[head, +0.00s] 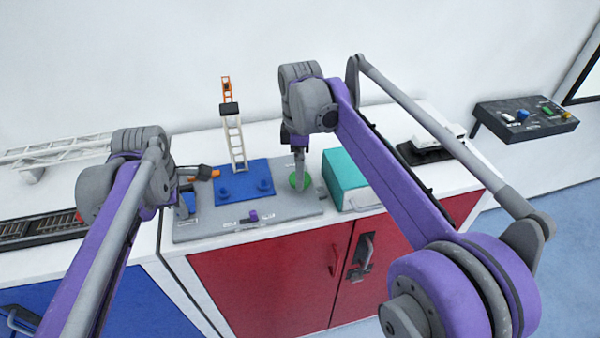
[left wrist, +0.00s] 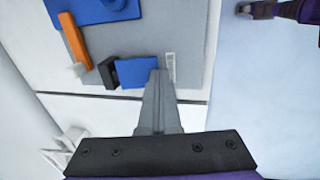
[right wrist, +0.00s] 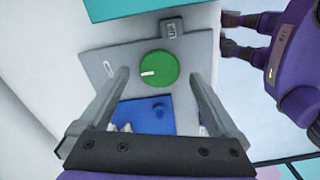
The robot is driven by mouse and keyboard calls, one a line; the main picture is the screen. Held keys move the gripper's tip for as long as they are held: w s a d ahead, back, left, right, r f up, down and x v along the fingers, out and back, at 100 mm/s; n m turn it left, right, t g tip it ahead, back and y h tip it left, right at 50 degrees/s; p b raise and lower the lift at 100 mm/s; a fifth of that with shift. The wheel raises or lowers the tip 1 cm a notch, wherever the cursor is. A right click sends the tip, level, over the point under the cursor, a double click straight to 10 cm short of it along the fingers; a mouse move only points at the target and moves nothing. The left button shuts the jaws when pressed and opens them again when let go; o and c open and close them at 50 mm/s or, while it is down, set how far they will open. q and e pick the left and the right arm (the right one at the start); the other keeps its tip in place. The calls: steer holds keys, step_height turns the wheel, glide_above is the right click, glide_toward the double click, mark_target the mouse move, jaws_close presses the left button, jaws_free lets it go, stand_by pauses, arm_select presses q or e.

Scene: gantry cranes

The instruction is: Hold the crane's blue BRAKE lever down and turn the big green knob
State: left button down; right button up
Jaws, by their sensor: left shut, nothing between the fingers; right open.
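The blue BRAKE lever (head: 189,200) is at the left end of the grey crane panel (head: 285,212); it also shows in the left wrist view (left wrist: 138,74). My left gripper (left wrist: 160,74) is shut and empty, its fingertips overlapping the lever's right edge in that view. I cannot tell whether they touch it. The green knob (head: 294,182) is at the right of the panel, round with a white mark; it also shows in the right wrist view (right wrist: 160,70). My right gripper (right wrist: 159,78) is open above it, one finger to each side, apparently not gripping it.
A blue base (head: 235,182) carries a crane tower (head: 235,145). A teal box (head: 345,175) stands right of the knob. A small purple lever (head: 252,216) is at the panel's front.

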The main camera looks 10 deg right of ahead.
steer(key=shift+f, duration=1.05)
steer(key=c, duration=1.4)
